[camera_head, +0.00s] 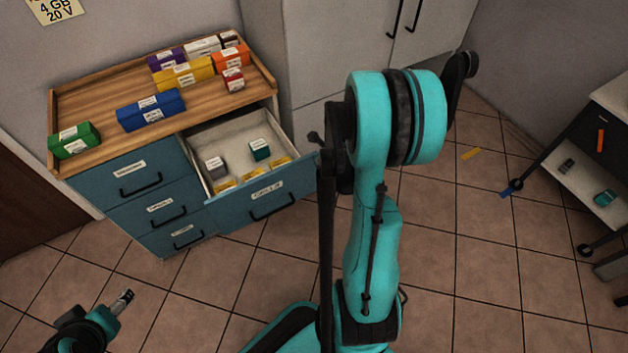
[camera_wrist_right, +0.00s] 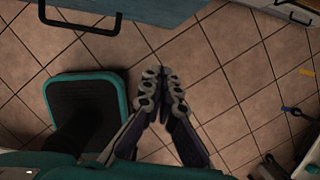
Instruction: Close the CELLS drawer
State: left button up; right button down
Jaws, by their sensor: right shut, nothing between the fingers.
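The CELLS drawer (camera_head: 270,203) is the upper right drawer of a blue cabinet in the head view and stands pulled out. Its label and black bar handle show on the front. Inside lie a grey box (camera_head: 215,168), a dark green box (camera_head: 260,149) and yellow packs (camera_head: 225,184). In the right wrist view a blue front (camera_wrist_right: 150,8) with a black handle (camera_wrist_right: 78,22) shows at the top. My right gripper (camera_wrist_right: 164,76) is shut and empty, over the floor below that front. My right arm hides it in the head view. My left gripper (camera_head: 123,300) is at the lower left, away from the cabinet.
The wooden cabinet top (camera_head: 105,105) holds several coloured boxes, including a blue one (camera_head: 151,110) and a green one (camera_head: 75,140). A tall grey cabinet (camera_head: 310,60) stands beside it. A shelf cart (camera_head: 585,190) is at the right. Tiled floor lies open before the drawer.

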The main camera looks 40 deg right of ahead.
aim_at(314, 177)
jog(key=shift+w+d+f+b, duration=0.25)
jog(key=shift+w+f+b, duration=0.7)
jog(key=shift+f, duration=0.5)
jog(key=shift+w+d+f+b, duration=0.25)
jog(key=shift+w+f+b, duration=0.5)
jog(key=shift+w+f, duration=0.55)
jog(key=shift+w+d+f+b, duration=0.25)
jog(key=shift+w+f+b, duration=0.6)
jog(key=shift+f, duration=0.8)
jog(key=shift+d, duration=0.1)
